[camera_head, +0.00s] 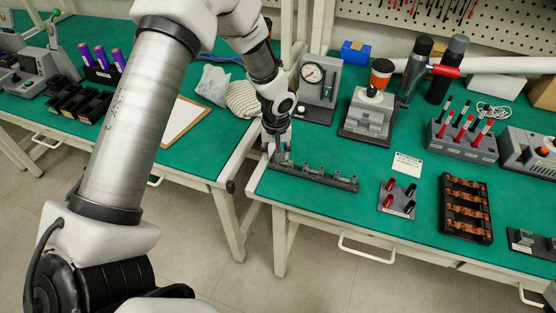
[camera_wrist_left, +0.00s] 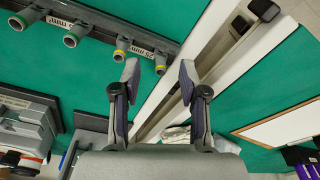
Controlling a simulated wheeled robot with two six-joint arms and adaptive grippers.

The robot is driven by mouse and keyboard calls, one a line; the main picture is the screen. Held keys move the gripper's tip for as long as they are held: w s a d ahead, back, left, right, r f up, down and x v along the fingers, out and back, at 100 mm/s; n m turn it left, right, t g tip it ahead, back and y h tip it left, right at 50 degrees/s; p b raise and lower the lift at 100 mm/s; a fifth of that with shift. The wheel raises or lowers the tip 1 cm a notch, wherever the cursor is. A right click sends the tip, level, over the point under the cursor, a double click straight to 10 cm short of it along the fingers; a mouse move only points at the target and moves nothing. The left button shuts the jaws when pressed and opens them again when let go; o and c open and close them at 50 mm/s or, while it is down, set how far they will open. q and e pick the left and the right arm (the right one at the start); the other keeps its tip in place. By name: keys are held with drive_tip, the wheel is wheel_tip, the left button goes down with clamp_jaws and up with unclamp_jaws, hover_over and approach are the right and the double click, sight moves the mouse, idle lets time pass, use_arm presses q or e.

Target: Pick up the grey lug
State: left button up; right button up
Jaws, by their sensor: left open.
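A long dark rack (camera_head: 314,179) lies near the front left corner of the right-hand green table, with several small grey metal lugs standing along it. In the left wrist view the rack (camera_wrist_left: 100,27) crosses the upper left. I cannot tell which one is the grey lug. In the head view this gripper (camera_head: 277,150) is over the rack's left end. My right gripper is not in view.
A dial gauge stand (camera_head: 318,82) and a grey press-like device (camera_head: 370,115) stand behind the rack. A gap separates the two tables.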

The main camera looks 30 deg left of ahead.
use_arm(q)
drive_tip(key=shift+a+f, duration=0.1)
drive_tip(key=shift+f, duration=0.7)
drive_tip(key=shift+w+a+f, duration=0.15)
drive_tip(key=shift+f, duration=0.25)
drive_tip(key=c, duration=0.8)
drive_tip(key=shift+o, duration=0.2)
drive_tip(key=shift+r, duration=0.15)
